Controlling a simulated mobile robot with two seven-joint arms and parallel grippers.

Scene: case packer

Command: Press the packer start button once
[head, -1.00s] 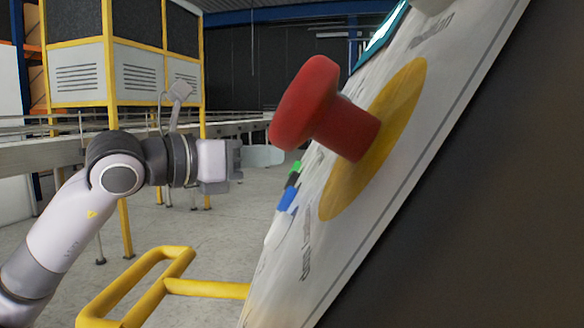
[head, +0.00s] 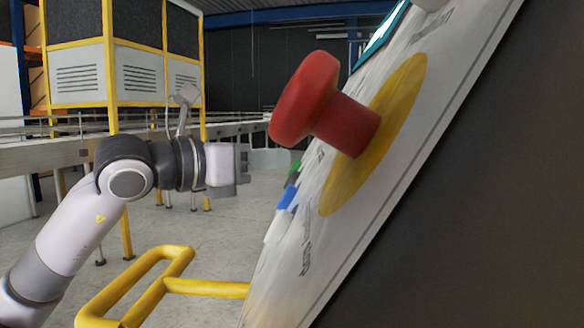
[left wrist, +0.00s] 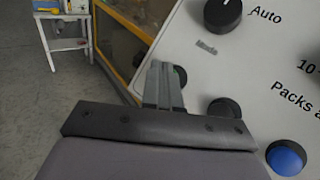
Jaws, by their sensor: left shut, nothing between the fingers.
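The control panel (head: 330,215) slopes across the right half of the head view. A green button (head: 295,167) and a blue button (head: 288,197) stick out from its face, seen edge-on. In the left wrist view the green button (left wrist: 181,75) shows only partly, behind the fingertips. My left gripper (head: 244,164) is shut and empty, a short gap to the left of the green button in the head view. Its fingers (left wrist: 162,80) point at the panel in the left wrist view; I cannot tell if they touch it. My right gripper is not in view.
A large red mushroom button (head: 305,97) on a yellow disc stands out close to the head camera. The left wrist view shows a black knob marked Auto (left wrist: 223,14), black buttons (left wrist: 224,108) and a blue button (left wrist: 286,158). A yellow rail (head: 205,288) lies below.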

